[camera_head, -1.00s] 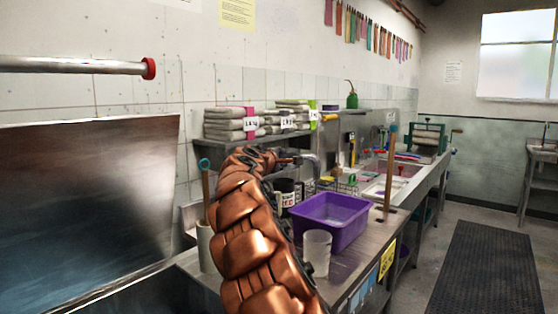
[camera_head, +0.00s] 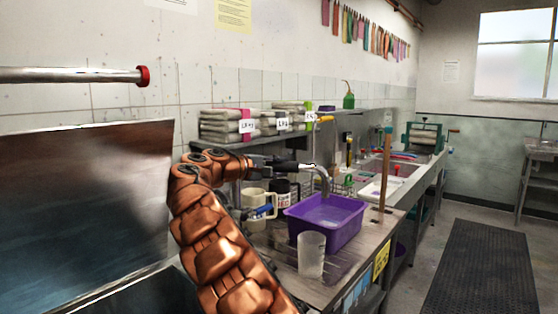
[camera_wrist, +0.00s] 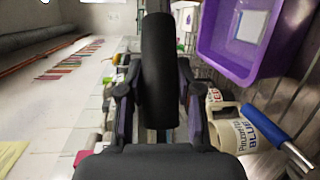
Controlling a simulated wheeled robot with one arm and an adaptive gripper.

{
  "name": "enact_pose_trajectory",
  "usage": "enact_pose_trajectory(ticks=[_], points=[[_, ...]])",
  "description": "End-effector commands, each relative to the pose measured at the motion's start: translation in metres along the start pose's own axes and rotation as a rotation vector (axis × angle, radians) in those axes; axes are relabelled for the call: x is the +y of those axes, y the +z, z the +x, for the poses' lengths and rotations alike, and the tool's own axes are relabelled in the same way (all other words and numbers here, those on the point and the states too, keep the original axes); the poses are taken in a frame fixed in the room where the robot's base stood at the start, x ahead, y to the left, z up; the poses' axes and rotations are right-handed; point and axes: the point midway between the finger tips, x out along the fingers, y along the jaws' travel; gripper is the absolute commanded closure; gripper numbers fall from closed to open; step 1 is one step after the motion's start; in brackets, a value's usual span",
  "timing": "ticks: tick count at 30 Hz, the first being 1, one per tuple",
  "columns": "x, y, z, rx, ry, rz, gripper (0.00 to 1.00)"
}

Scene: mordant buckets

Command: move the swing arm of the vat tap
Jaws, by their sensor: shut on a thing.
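The vat tap's swing arm shows in the head view as a curved metal spout (camera_head: 323,180) with a dark sleeve, its end above the purple tub (camera_head: 346,230). My gripper (camera_head: 288,165) reaches in from the left at the sleeve. In the wrist view a thick black bar (camera_wrist: 158,45), which looks like that sleeve, lies between the two fingers of my gripper (camera_wrist: 157,90), shut on it. The purple tub (camera_wrist: 205,45) is also in the wrist view, at the upper right. The tap's base is hard to make out behind my gripper.
A clear beaker (camera_head: 311,255) stands in front of the tub. A cream mug (camera_head: 258,205) and a dark mug (camera_head: 284,190) stand below my gripper. An upright wooden stick (camera_head: 385,165) is right of the tub. Folded cloths (camera_head: 225,125) lie on the shelf behind.

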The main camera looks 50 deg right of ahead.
Motion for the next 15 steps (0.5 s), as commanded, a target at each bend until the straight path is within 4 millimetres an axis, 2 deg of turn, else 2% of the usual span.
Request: enact_pose_trajectory(ticks=[15], points=[[-0.0046,0.0083,-0.0108,-0.099,-0.016,0.011,1.0]])
